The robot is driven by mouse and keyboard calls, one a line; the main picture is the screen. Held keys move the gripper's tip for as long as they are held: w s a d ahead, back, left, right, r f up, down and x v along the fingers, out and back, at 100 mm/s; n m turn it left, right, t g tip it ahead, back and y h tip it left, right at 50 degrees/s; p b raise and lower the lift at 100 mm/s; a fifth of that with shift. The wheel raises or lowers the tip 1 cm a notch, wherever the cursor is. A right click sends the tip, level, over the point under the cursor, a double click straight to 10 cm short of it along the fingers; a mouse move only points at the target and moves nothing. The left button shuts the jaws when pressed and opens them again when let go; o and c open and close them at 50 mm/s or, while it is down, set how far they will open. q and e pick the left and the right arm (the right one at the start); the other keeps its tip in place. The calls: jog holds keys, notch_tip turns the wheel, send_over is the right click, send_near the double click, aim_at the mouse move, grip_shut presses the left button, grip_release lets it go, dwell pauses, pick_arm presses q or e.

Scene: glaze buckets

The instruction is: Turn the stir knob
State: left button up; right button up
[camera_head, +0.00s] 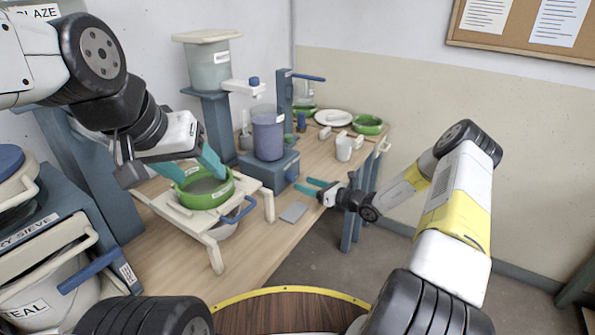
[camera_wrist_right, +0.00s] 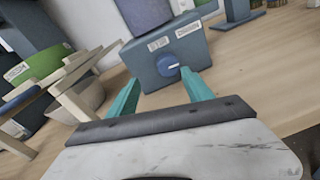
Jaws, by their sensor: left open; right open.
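The stir knob is a round blue dial with a white mark, on the front of the blue-grey stirrer base. In the right wrist view the knob (camera_wrist_right: 168,65) lies ahead, between and beyond the two teal fingers of my right gripper (camera_wrist_right: 160,95), which is open and empty. In the head view my right gripper (camera_head: 311,187) is just right of the stirrer base (camera_head: 268,170). A purple-grey bucket (camera_head: 268,135) stands on that base. My left gripper (camera_head: 196,168) is open at the green sieve (camera_head: 204,188); whether it touches the sieve is hard to tell.
The green sieve rests on a cream wooden stand (camera_head: 215,234) with a bowl beneath. A grey tile (camera_head: 293,212) lies on the wooden table (camera_head: 262,240). A white cup (camera_head: 344,149), a white plate (camera_head: 333,117) and a green bowl (camera_head: 367,125) are at the back right.

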aim_at(295, 177)
jog(key=shift+s+a+r+n+h, duration=0.2)
jog(key=shift+a+n, duration=0.1)
jog(key=shift+n, duration=0.25)
jog(key=shift+s+a+r+n+h, duration=0.1)
jog(key=shift+a+n+h, duration=0.15)
jog(key=shift+n, duration=0.3)
jog(key=shift+s+a+r+n+h, duration=0.1)
jog(key=shift+n+h, duration=0.15)
jog(key=shift+n, duration=0.55)
jog(key=shift+s+d+r+n+t+h, duration=0.15)
jog(key=shift+n+h, duration=0.1)
jog(key=shift+n, duration=0.15)
jog(key=shift+w+d+n+t+h, duration=0.15)
jog(key=shift+n+h, duration=0.1)
jog(key=shift+n, duration=0.15)
jog(key=n+h, duration=0.1)
jog(key=d+n+h, duration=0.1)
jog(key=n, duration=0.1)
jog(key=shift+s+d+r+t, duration=0.1)
jog(key=shift+s+r+t, duration=0.05)
jog(key=shift+r+t, duration=0.2)
jog(key=x, duration=0.7)
jog(key=shift+w+f, duration=0.15)
jog(key=shift+w, duration=0.1)
grip_shut()
jog(key=shift+m, duration=0.3)
